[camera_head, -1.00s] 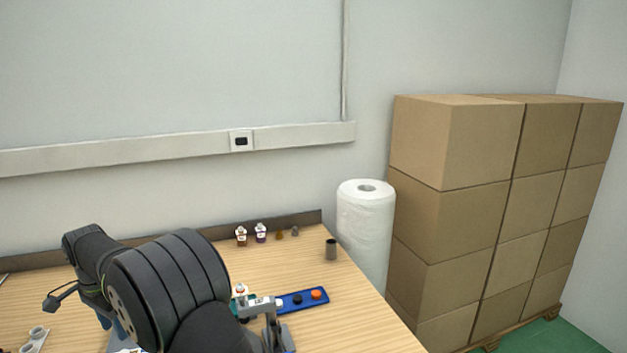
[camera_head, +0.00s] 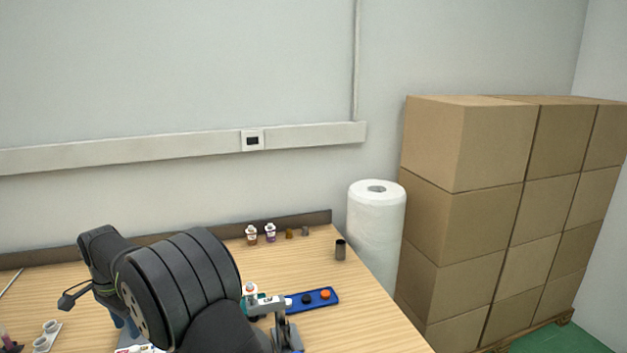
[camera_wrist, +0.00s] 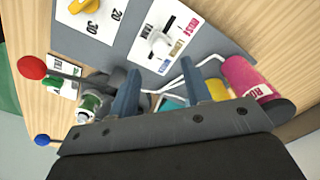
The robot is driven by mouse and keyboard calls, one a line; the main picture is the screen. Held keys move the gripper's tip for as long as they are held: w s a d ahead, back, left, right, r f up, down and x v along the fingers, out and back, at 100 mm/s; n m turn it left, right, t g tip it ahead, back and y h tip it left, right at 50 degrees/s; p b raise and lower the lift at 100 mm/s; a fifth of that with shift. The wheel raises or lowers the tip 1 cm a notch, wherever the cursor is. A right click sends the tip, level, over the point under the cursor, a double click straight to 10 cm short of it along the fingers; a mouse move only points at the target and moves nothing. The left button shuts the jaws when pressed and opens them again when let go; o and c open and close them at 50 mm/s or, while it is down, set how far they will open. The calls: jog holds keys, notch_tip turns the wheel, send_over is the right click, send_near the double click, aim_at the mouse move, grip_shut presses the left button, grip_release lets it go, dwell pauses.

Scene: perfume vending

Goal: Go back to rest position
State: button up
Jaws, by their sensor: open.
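My gripper (camera_wrist: 163,92) shows in the wrist view with two blue fingers spread apart and nothing held between them. It is above a grey panel (camera_wrist: 140,50) with a yellow knob (camera_wrist: 88,8) and a white knob (camera_wrist: 160,46). A pink cylinder (camera_wrist: 246,80) lies to the right of the fingers in that picture. A small green and white bottle (camera_wrist: 88,106) is to their left. In the head view my dark arm covers the front of the table, and the fingertips cannot be made out clearly.
A white tray (camera_head: 47,337) is at front left. A white roll (camera_head: 376,225) and stacked boxes (camera_head: 500,220) stand right of the table.

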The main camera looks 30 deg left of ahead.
aim_at(134, 348)
notch_tip(134, 348, down, 7)
jog(key=shift+f, duration=0.1)
jog(key=w+d, duration=0.2)
jog(key=shift+w+d, duration=0.3)
jog(key=shift+d, duration=0.05)
notch_tip(134, 348, up, 17)
jog(key=s+d+r+n+y, duration=0.1)
jog(key=d+r+n+y, duration=0.1)
jog(key=d+n, duration=0.2)
jog(key=s+d+r+n+t+y, duration=0.1)
jog(key=s+d+n+y, duration=0.1)
jog(key=d+n, duration=0.3)
jog(key=shift+s+d+r, duration=0.2)
jog(key=shift+s+r, duration=0.05)
jog(key=shift+r, duration=0.1)
